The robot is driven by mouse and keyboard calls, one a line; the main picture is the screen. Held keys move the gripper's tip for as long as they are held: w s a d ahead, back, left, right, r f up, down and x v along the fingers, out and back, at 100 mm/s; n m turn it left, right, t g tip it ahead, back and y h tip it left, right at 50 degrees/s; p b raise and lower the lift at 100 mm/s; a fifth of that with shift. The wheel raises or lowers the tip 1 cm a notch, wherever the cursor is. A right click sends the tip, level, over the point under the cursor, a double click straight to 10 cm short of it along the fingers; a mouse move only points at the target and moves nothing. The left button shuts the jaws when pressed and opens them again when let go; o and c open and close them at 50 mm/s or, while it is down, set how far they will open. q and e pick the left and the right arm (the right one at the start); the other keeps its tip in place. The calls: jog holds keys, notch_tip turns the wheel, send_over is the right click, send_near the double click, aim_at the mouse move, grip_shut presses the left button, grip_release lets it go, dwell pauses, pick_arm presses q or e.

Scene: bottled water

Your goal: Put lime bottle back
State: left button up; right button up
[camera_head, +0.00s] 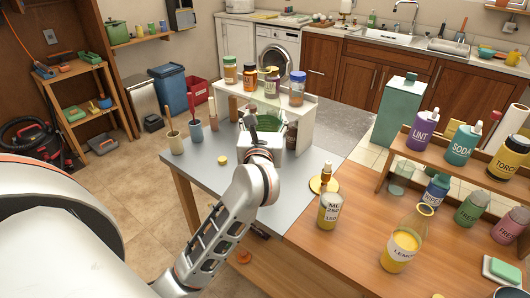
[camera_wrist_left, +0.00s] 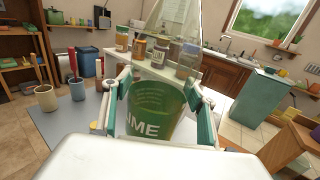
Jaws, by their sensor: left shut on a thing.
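A green lime bottle (camera_wrist_left: 155,108) with "LIME" lettering, partly cut off, fills the middle of the left wrist view. My left gripper (camera_wrist_left: 155,98) is shut around it, with one finger on each side. In the head view my left gripper (camera_head: 265,124) reaches over the grey table part in front of the small white shelf. My right gripper is not in view.
Several jars stand on the white shelf (camera_head: 308,108). A wooden rack (camera_head: 448,168) with several labelled bottles stands at the right. A lemon bottle (camera_head: 402,242) and a yellow-filled jar (camera_head: 329,211) stand on the wooden tabletop (camera_head: 345,262). Cups (camera_head: 196,132) stand left of my gripper.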

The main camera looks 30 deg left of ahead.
pick_arm(q)
notch_tip(320, 180, down, 3)
jog(key=shift+f, duration=0.1)
notch_tip(320, 180, down, 6)
jog(key=shift+r+b, duration=0.1)
jog(key=shift+b, duration=0.8)
jog(key=shift+f, duration=0.3)
jog(key=shift+f, duration=0.15)
jog(key=o, duration=1.5)
jog(key=shift+f, duration=0.1)
jog(key=shift+o, duration=0.5)
